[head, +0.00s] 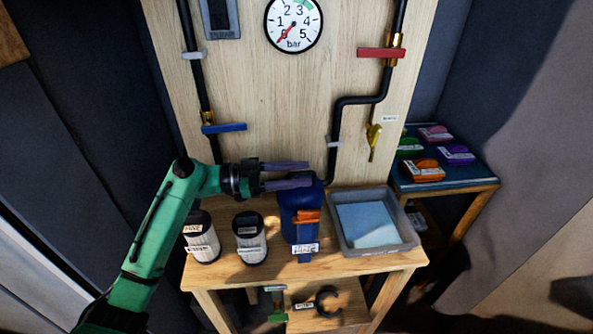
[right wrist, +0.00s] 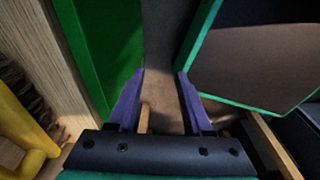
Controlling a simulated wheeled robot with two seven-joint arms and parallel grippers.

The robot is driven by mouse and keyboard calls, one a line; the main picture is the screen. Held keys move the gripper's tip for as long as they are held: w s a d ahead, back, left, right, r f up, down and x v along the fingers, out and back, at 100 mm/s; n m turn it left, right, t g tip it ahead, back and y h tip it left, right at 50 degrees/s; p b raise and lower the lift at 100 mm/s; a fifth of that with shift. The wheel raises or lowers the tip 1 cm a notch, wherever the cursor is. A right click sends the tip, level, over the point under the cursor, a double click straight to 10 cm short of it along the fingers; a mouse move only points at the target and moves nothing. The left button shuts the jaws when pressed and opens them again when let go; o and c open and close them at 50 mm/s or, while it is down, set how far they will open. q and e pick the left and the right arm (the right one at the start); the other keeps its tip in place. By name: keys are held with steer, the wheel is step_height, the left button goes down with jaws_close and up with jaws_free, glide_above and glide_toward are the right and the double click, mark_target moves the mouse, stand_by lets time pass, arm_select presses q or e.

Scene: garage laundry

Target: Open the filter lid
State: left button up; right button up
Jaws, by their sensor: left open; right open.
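The blue filter housing (head: 298,228) stands upright on the wooden bench, with an orange latch (head: 306,216) and a white label on its front. Its top, where the lid sits, is partly hidden by my left gripper. My left gripper (head: 308,174) reaches in from the left with its purple fingers apart, at the top of the housing. I cannot tell whether a finger touches it. My right gripper (right wrist: 160,88) shows only in the right wrist view, open with nothing between its fingers, away from the housing.
Two filter cartridges (head: 201,241) (head: 251,246) stand left of the housing. A grey tray (head: 413,240) with a light blue sheet is on the right. Black pipes with a blue-handled valve (head: 224,128) and red-handled valve (head: 381,53) run on the back panel. A side table (head: 447,185) holds several coloured items.

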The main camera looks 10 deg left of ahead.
arm_select(q)
jaws_close()
stand_by(1.3)
